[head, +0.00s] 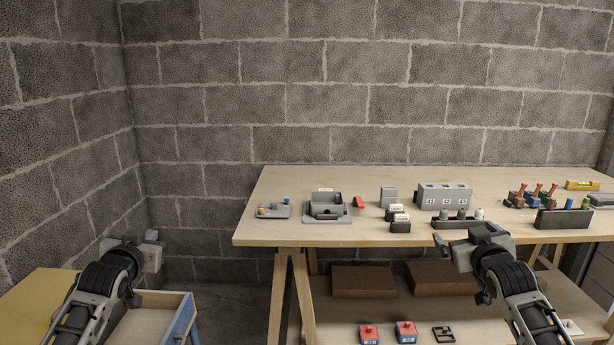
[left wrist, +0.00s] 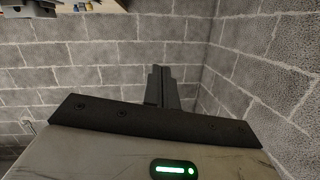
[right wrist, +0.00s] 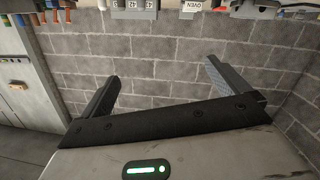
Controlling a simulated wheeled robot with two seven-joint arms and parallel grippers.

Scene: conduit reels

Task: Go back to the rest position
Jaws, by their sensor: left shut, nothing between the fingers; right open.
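My left gripper (head: 150,238) is raised over the yellow-topped drawer unit at the lower left. Its fingers are together in the left wrist view (left wrist: 161,88), with nothing between them. My right gripper (head: 478,238) is in front of the near edge of the wooden workbench (head: 340,237). Its two fingers stand apart in the right wrist view (right wrist: 160,84), with only the block wall seen between them. Both wrists are held up at similar height in the head view.
The workbench holds a grey fixture (head: 326,207), a grey block with numbered labels (head: 444,198), a black rack (head: 562,218) and several small parts. Brown boxes (head: 363,281) and red-topped items (head: 369,334) lie on the lower shelf. An open drawer (head: 150,318) is at lower left.

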